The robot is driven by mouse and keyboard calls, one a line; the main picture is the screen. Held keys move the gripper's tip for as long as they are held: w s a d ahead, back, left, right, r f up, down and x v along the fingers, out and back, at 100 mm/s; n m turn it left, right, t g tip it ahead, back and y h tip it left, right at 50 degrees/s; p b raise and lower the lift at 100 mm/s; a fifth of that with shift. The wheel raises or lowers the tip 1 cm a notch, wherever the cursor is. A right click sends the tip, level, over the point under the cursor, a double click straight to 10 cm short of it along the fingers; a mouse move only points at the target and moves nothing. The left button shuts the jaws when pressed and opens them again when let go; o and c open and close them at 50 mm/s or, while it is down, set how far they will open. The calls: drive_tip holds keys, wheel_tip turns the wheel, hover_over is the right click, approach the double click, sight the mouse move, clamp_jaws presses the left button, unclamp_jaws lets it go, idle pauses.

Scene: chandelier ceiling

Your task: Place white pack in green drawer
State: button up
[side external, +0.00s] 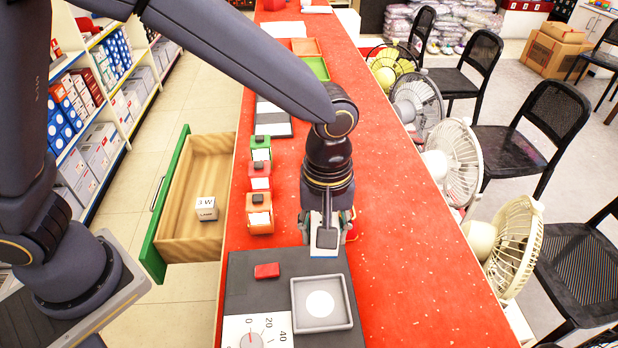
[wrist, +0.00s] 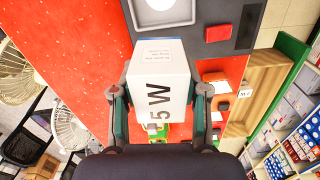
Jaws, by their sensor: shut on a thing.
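A white pack (wrist: 160,68) with black lettering is between the fingers of my gripper (wrist: 159,92) in the wrist view. My gripper (side external: 325,238) is shut on it above the red counter in the side view, where the gripper mostly hides the pack. The green drawer (side external: 163,215) stands pulled out from the counter's left side, with a bare wooden inside. Another small white pack (side external: 207,208) lies in the drawer near its front end. The open drawer also shows at the right of the wrist view (wrist: 292,52), apart from my gripper.
Several small coloured holders (side external: 260,184) line the counter's left edge between my gripper and the drawer. A dark scale (side external: 255,290) with a grey tray (side external: 345,322) and red button (side external: 267,270) is in front. Fans (side external: 455,160) stand along the right edge.

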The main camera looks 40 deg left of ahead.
drive_tip(key=shift+w+a+r, duration=0.1)
drive_tip(key=shift+a+r, duration=0.05)
drive_tip(key=shift+r, duration=0.5)
drive_tip(key=shift+w+a+r, duration=0.1)
drive_tip(key=shift+r, duration=0.5)
drive_tip(key=w+a+n, duration=0.4)
drive_tip(key=a+n, duration=0.1)
drive_tip(key=a, duration=0.7)
drive_tip(key=w+a+n, duration=0.3)
drive_tip(key=a+n, duration=0.2)
drive_tip(key=a, duration=0.7)
drive_tip(key=s+a+n, duration=0.5)
drive_tip(key=a, duration=0.7)
drive_tip(key=s+a+n, duration=0.4)
drive_tip(key=s+a, duration=0.1)
drive_tip(key=a, duration=0.7)
approach(223, 188)
drive_tip(key=s+a+f, duration=0.1)
drive_tip(key=s+a, duration=0.1)
drive_tip(key=s+a+f, duration=0.1)
drive_tip(key=s, duration=0.1)
drive_tip(key=shift+a+f, duration=0.1)
drive_tip(key=shift+f, duration=0.2)
drive_tip(key=shift+w+f, duration=0.1)
drive_tip(key=shift+f, duration=1.5)
